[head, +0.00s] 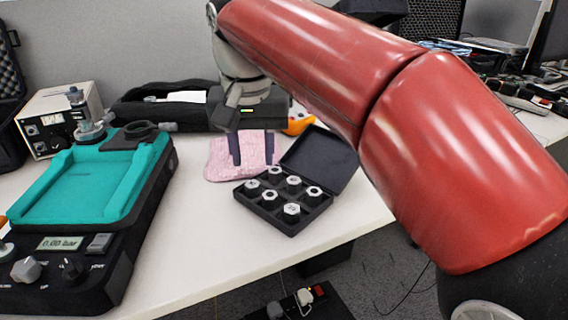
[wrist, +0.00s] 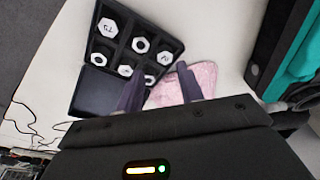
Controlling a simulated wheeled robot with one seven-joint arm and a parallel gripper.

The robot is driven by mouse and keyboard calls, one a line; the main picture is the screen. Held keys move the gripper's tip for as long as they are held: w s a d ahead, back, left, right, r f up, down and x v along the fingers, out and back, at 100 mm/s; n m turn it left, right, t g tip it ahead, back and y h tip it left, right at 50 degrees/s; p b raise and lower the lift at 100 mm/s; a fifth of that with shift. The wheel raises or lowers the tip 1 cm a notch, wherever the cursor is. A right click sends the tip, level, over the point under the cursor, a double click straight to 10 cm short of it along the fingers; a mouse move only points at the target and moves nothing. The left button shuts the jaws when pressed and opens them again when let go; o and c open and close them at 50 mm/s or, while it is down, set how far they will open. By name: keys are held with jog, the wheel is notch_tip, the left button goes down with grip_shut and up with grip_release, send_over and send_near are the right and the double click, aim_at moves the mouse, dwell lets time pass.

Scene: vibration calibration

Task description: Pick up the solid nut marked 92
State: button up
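A black case (head: 263,217) on the white table holds several light hex nuts in compartments, its lid open. Numbers show on some nuts in the wrist view. One nut (wrist: 107,27) carries a mark like 72, and another nut (wrist: 164,58) near a fingertip has a mark I cannot read surely. I cannot tell which nut is marked 92. My gripper (head: 252,160) is open and empty, above and behind the case's left side, over a pink cloth (head: 222,160). In the wrist view my gripper (wrist: 160,74) shows two dark fingers apart, the left one hiding part of the case.
A black device with a teal tray (head: 80,190) stands on the left. A white box instrument (head: 58,118) sits behind it. A black open holder (head: 165,108) and an orange object (head: 299,123) lie at the back. The white table (head: 200,230) is bare left of the case.

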aim_at(252, 184)
jog(key=shift+w+a+f+b, duration=0.15)
jog(key=shift+w+f+b, duration=0.2)
jog(key=shift+f, duration=0.9)
jog(key=shift+w+a+f+b, duration=0.2)
jog(key=shift+w+f+b, duration=0.1)
jog(key=shift+f, duration=0.95)
jog(key=shift+w+a+f+b, duration=0.15)
jog(key=shift+w+f+b, duration=0.15)
jog(key=shift+f, duration=0.95)
